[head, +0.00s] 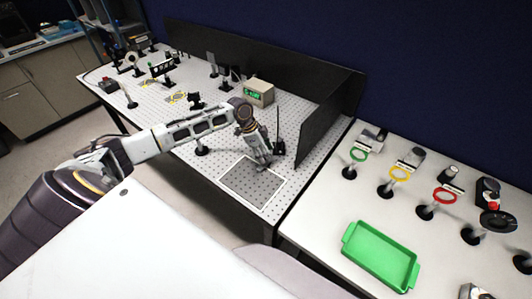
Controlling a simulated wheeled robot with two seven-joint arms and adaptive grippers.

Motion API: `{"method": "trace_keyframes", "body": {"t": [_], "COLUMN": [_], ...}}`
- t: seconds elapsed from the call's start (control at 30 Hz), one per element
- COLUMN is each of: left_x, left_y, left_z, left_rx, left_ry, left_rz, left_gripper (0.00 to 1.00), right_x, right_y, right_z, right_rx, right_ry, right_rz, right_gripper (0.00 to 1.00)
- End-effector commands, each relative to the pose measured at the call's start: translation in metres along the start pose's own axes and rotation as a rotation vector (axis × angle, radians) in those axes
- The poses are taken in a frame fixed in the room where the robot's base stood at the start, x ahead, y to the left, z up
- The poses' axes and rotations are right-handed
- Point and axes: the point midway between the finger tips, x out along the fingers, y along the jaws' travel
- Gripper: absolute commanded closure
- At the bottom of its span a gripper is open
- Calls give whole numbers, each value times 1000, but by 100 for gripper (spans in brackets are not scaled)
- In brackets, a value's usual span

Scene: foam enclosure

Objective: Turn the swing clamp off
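My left arm reaches in from the left over the perforated optical table (225,133). My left gripper (264,164) points down near the table's right end, just above or at the edge of a grey square plate (252,184). Its fingers are too small to tell open from shut. A small black upright device with a thin rod (279,147) stands just right of the gripper; it may be the swing clamp, but I cannot tell for sure. I cannot tell whether the gripper touches it. My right gripper is not in view.
A beige box with a green display (258,93) stands behind the gripper. Black panels (326,115) wall the table's back and right end. Several optical mounts stand at the far left. A side table holds a green tray (379,256) and ringed mounts, including a red one (444,196).

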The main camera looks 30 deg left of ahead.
Motion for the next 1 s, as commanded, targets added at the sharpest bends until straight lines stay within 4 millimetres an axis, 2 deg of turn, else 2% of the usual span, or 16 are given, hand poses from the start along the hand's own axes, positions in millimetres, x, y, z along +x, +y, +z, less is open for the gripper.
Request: {"method": "trace_keyframes", "body": {"t": [0.2, 0.47, 0.83, 1.0], "left_x": [9, 9, 9, 9], "left_y": [0, 0, 0, 0], "left_z": [0, 0, 0, 0], "left_rx": [0, 0, 0, -3], "left_ry": [0, 0, 0, 0], "left_rz": [-1, -1, -1, -2], "left_gripper": [51, 51, 96, 96], "right_x": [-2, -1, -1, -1], "right_y": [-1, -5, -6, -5], "right_z": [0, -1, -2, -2], "right_rx": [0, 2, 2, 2], "right_ry": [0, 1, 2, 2], "right_rz": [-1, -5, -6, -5], "right_gripper": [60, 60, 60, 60]}}
